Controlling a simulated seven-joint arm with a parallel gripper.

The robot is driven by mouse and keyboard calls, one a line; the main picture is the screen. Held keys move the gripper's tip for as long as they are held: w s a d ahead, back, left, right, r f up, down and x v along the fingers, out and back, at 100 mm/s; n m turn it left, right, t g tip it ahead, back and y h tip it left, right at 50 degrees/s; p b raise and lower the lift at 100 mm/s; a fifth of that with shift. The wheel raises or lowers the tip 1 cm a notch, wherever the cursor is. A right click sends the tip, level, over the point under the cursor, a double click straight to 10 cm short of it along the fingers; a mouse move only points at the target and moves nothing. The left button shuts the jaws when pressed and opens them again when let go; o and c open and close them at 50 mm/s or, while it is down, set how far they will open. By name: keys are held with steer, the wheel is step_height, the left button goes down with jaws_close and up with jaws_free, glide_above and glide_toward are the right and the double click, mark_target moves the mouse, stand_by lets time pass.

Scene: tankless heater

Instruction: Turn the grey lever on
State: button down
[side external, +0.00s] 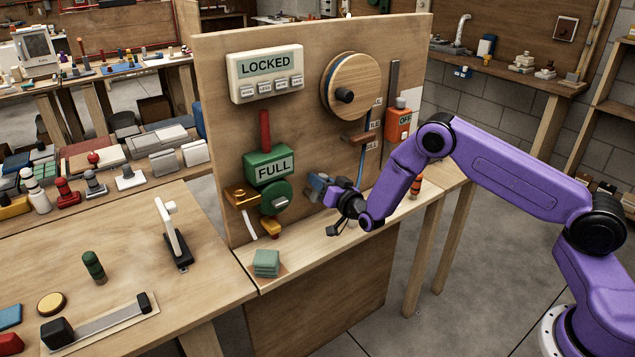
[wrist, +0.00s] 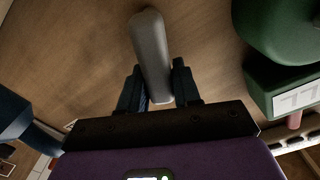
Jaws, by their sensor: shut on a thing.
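The grey lever (wrist: 151,50) is a rounded grey bar in the wrist view, standing out along the wooden board. My gripper (wrist: 156,84) has one dark finger on each side of its near end and is shut on it. In the side external view my gripper (side external: 340,200) is low at the board's face, right of the green FULL unit. I cannot make out the lever clearly there; my gripper and wrist cover that spot.
The green FULL box (side external: 270,167) is left of my gripper and also shows in the wrist view (wrist: 285,90). An orange box (side external: 398,124) and wooden wheel (side external: 352,80) are higher up. Green blocks (side external: 266,262) lie on the ledge.

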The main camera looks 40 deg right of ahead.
steer(key=m, duration=0.1)
steer(key=d+f+m, duration=0.1)
steer(key=m, duration=0.1)
steer(key=d+m, duration=0.1)
steer(key=m, duration=0.1)
steer(key=shift+f, duration=0.25)
steer(key=shift+m, duration=0.3)
steer(key=c, duration=0.9)
jaws_free()
steer(key=s, duration=1.7)
steer(key=shift+s, duration=0.25)
